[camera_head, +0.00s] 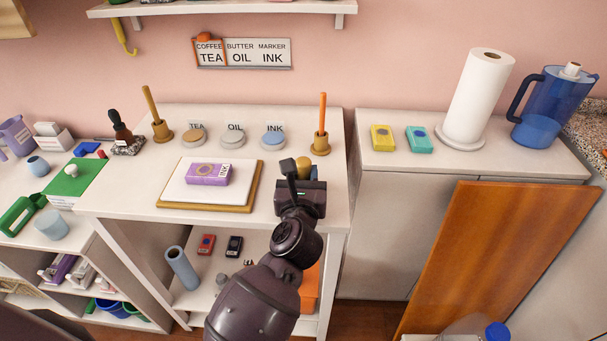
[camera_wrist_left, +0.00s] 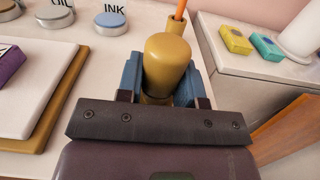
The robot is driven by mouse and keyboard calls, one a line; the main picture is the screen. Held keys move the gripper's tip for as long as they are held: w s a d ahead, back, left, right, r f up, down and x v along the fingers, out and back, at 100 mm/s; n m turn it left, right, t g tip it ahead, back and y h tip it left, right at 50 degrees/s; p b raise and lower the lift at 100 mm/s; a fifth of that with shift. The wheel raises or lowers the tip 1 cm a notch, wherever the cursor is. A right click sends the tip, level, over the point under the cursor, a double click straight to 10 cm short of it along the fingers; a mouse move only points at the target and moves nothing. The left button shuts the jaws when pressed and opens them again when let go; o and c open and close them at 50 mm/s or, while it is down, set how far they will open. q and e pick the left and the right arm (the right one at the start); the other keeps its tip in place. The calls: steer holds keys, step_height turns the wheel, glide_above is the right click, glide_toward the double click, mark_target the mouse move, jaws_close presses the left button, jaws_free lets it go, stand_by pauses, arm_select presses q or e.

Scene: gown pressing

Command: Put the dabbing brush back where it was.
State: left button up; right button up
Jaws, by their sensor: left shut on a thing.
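My left gripper (camera_head: 302,172) is over the right end of the white counter. It is shut on a mustard-yellow, round-topped knob (camera_head: 303,162), which looks like the dabbing brush's handle. In the left wrist view the knob (camera_wrist_left: 168,62) stands between the two blue-grey fingers of the gripper (camera_wrist_left: 160,88). Its lower end is hidden by the gripper, so I cannot tell whether it touches the counter. Just behind it, an orange stick (camera_head: 322,112) stands upright in a round wooden holder (camera_head: 320,146). My right gripper is not in view.
Left of the gripper, a purple box (camera_head: 208,174) lies on a white pad with a wooden board (camera_head: 200,208) below. Tins (camera_head: 273,139) stand behind, under TEA, OIL, INK labels. Another stick (camera_head: 151,103) stands in a holder; a dark-handled brush (camera_head: 120,130) stands further left.

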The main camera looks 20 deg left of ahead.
arm_select(q)
steer(key=shift+f, duration=0.25)
steer(key=o, duration=0.9)
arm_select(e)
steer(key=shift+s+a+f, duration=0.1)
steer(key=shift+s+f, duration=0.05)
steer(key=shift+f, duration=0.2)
arm_select(q)
steer(key=shift+r, duration=0.1)
steer(key=shift+r, duration=0.2)
steer(key=v, duration=0.6)
steer(key=shift+s+d, duration=0.15)
steer(key=shift+s, duration=0.55)
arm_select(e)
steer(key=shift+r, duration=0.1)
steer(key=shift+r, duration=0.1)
